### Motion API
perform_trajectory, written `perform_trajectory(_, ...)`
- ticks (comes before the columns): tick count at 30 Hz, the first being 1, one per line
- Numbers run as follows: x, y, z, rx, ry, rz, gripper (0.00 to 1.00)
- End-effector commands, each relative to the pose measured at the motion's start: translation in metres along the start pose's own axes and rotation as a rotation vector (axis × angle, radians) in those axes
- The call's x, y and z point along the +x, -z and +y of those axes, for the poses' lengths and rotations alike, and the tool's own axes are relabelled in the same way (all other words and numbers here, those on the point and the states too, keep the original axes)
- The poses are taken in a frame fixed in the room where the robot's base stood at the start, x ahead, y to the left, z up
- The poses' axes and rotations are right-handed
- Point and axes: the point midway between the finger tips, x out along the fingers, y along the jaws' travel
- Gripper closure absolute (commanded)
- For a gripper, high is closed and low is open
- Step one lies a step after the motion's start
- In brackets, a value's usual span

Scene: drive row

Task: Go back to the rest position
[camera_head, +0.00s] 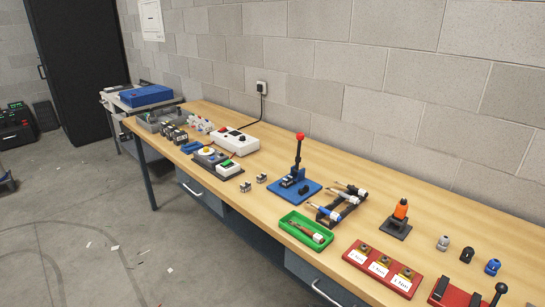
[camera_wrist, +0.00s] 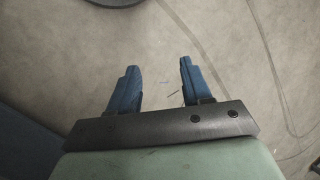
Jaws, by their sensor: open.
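My gripper (camera_wrist: 158,75) shows in the wrist view with two blue fingers spread apart and nothing between them. It is open above bare grey floor (camera_wrist: 225,40). My arm and gripper do not show in the head view. No task object is named.
A long wooden workbench (camera_head: 210,185) runs along a block wall. On it are a blue press with a red knob (camera_head: 298,165), a green tray (camera_head: 295,219), a red block with labels (camera_head: 360,268), an orange tool on a stand (camera_head: 401,209) and a white box (camera_head: 235,141). The floor (camera_head: 110,225) in front is mostly clear.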

Motion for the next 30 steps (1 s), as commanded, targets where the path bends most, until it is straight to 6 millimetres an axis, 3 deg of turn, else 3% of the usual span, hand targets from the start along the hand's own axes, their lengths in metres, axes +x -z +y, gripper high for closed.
perform_trajectory(9, 0.072, -0.059, 0.040, 0.157, -0.074, -0.112, 0.51)
perform_trajectory(18, 0.128, -0.120, 0.066, 0.279, -0.145, -0.206, 0.51)
perform_trajectory(24, 0.148, -0.146, 0.074, 0.322, -0.174, -0.242, 0.51)
perform_trajectory(30, 0.153, -0.152, 0.076, 0.333, -0.183, -0.250, 0.51)
